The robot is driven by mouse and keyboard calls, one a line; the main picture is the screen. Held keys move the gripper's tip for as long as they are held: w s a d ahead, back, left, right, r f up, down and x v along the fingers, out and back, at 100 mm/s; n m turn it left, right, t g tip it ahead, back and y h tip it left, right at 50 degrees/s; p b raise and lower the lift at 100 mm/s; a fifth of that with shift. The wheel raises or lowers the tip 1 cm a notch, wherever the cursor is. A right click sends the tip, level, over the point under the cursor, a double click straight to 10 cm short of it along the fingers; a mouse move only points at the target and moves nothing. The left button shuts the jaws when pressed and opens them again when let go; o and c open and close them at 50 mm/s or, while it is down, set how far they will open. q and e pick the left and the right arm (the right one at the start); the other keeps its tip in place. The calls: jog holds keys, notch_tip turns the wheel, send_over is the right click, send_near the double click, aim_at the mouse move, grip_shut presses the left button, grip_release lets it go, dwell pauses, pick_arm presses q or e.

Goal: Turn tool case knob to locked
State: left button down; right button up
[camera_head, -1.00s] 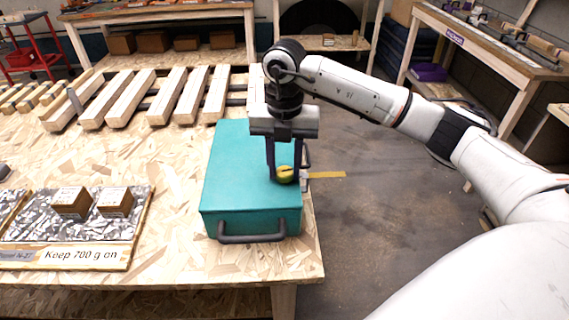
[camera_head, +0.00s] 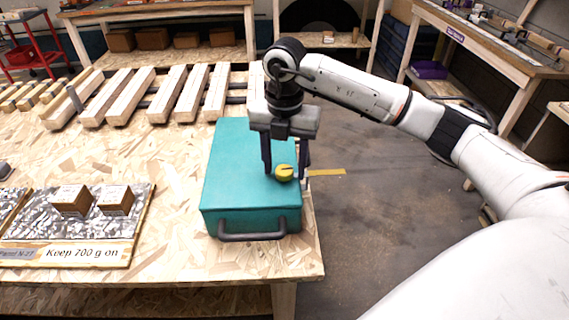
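The teal tool case (camera_head: 240,175) lies on the chipboard table near its right edge, with a dark handle (camera_head: 252,236) on its front side. A round yellow knob (camera_head: 284,172) with a dark mark sits on the case's top near its right edge. My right gripper (camera_head: 285,172) points down over the knob. One finger is left of the knob and the other is right of it, with the fingers spread and gaps showing. The far side of the knob is partly hidden by the gripper. My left gripper is not in view.
A tray (camera_head: 145,225) with a "Keep 700 g on" label holds two small boxes (camera_head: 72,200) at the left. Wooden slats (camera_head: 180,92) lie behind the case. The table's right edge is close to the case, with open floor (camera_head: 400,235) beyond.

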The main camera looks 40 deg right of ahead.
aim_at(285, 169)
notch_tip(285, 169, up, 10)
jog(key=shift+r, duration=0.2)
dwell(0.5)
dwell(0.4)
